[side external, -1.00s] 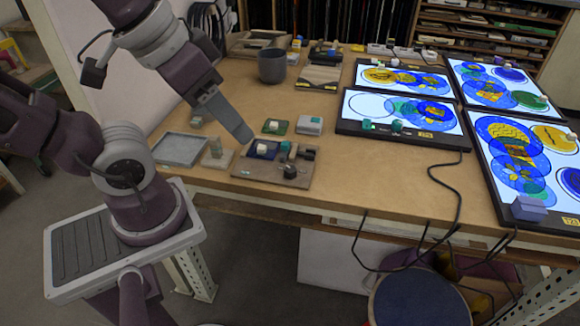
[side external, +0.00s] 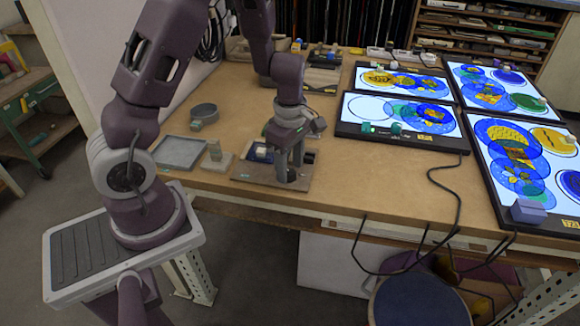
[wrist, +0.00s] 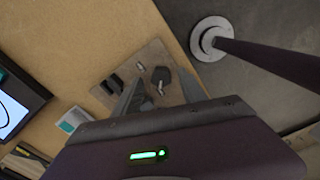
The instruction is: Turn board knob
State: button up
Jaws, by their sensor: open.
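The wooden board (side external: 243,174) lies at the table's front edge, below my gripper, and shows in the wrist view (wrist: 153,55). A dark knob (wrist: 161,77) with a pale marking stands on it. My gripper (side external: 290,174) points straight down over the board's right part in the side view. In the wrist view my gripper (wrist: 160,90) is open, its two fingers apart on either side of the knob. I cannot tell whether either finger touches the knob. The fingers hide much of the knob in the side view.
Black blocks (wrist: 113,83) sit on the board beside the knob. A blue tray (side external: 259,151) with a pale cube is at its back. A grey tray (side external: 180,152) lies to the left. Lit panels (side external: 400,117) stand to the right, with bare table between.

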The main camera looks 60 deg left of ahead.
jog(key=shift+f, duration=0.4)
jog(key=shift+c, duration=0.4)
grip_shut()
